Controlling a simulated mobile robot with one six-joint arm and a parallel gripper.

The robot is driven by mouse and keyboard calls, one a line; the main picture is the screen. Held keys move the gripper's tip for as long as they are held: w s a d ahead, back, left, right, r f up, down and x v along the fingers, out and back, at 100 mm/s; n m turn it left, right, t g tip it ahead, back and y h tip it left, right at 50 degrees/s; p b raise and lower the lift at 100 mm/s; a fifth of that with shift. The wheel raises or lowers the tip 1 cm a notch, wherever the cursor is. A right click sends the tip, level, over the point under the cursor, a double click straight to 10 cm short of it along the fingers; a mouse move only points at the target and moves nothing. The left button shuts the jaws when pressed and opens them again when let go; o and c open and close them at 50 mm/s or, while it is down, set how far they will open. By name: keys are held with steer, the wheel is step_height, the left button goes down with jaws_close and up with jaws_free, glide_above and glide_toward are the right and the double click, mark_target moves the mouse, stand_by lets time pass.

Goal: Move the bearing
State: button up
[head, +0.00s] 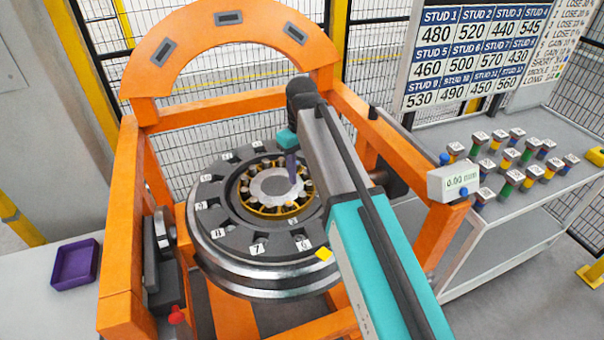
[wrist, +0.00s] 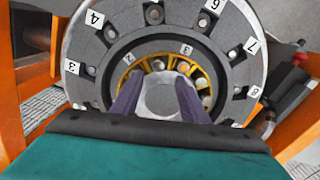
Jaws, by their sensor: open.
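The bearing (head: 252,203) is a yellow ring with rollers, seated in the middle of the dark numbered wheel (head: 213,221) around a light grey round hub. In the wrist view the bearing's yellow cage (wrist: 203,77) shows around the grey hub (wrist: 160,96), with tags 2 and 3 on it. My gripper (head: 296,176) is over the hub, pointing down. In the wrist view its two purple fingers (wrist: 160,92) stand apart on either side of the hub. I cannot tell whether they touch anything. My arm hides the bearing's right side in the head view.
An orange gantry frame (head: 118,220) with an arch surrounds the wheel closely. A small display reading 0.00 mm (head: 459,183) sits on its right post. A grey table (head: 540,190) at right holds several coloured studs. A purple tray (head: 75,264) stands at left. A stud chart (head: 470,55) hangs behind.

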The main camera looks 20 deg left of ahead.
step_height(320, 180, up, 5)
steer(key=shift+r+p, duration=0.1)
steer(key=shift+p, duration=0.55)
